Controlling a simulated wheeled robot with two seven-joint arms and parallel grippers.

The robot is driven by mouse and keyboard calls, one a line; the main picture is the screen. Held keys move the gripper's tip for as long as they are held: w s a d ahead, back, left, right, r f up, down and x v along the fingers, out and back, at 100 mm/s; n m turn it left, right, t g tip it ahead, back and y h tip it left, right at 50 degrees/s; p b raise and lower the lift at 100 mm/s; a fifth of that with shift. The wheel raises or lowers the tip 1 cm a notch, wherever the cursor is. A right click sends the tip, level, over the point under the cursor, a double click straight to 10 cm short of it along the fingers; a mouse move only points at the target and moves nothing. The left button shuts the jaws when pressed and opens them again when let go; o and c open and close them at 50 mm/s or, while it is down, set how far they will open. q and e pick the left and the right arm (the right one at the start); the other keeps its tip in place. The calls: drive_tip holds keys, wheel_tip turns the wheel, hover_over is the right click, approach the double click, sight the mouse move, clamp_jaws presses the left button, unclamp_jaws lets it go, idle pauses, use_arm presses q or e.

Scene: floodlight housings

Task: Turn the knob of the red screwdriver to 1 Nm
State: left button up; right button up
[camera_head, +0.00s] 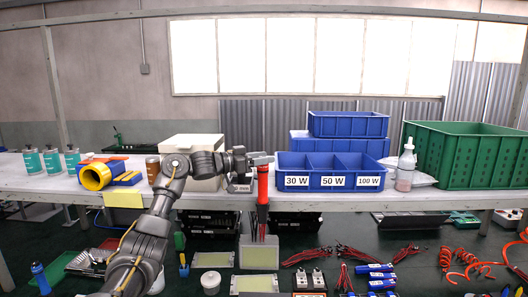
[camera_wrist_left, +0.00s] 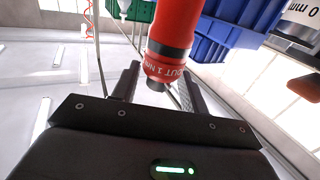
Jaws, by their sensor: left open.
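The red screwdriver (camera_head: 263,190) is upright at the front edge of the bench in the head view, its dark shaft pointing down. In the left wrist view the red screwdriver (camera_wrist_left: 175,32) comes in from the top. A band of pale lettering near its end reads partly "OUT 1 N"; the exact knob setting cannot be told. My left gripper (camera_head: 262,160) is at the screwdriver's top end. In the wrist view the left gripper (camera_wrist_left: 160,85) is open, with the small black end of the screwdriver between its spread fingers. Whether a finger touches it cannot be told. My right gripper is out of view.
A blue bin (camera_head: 329,182) labelled 30 W, 50 W and 100 W stands just right of the screwdriver. A beige box (camera_head: 192,142) stands behind my left arm. A green crate (camera_head: 470,160) and a clear bottle (camera_head: 406,170) are farther right.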

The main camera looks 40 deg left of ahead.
use_arm(q)
drive_tip(key=shift+d+r, duration=0.15)
drive_tip(key=shift+w, duration=0.15)
drive_tip(key=c, duration=0.3)
clamp_jaws()
drive_tip(key=shift+n+y, duration=0.3)
drive_tip(key=shift+y, duration=0.1)
